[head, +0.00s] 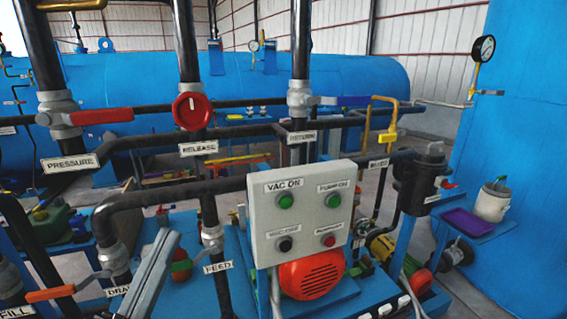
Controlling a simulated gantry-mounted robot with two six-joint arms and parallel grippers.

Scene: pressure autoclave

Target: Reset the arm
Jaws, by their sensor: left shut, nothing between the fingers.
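My left gripper (166,240) shows as a grey, long shape rising from the bottom edge at the lower left. Its fingers are together with nothing between them. It is in front of the pipes, between the DRAIN label (118,291) and the FEED label (217,267). I cannot tell whether it touches any pipe. My right gripper is not in view.
A grey control box (301,210) with several buttons stands at the middle. An orange-red lever (50,293) is left of the gripper.

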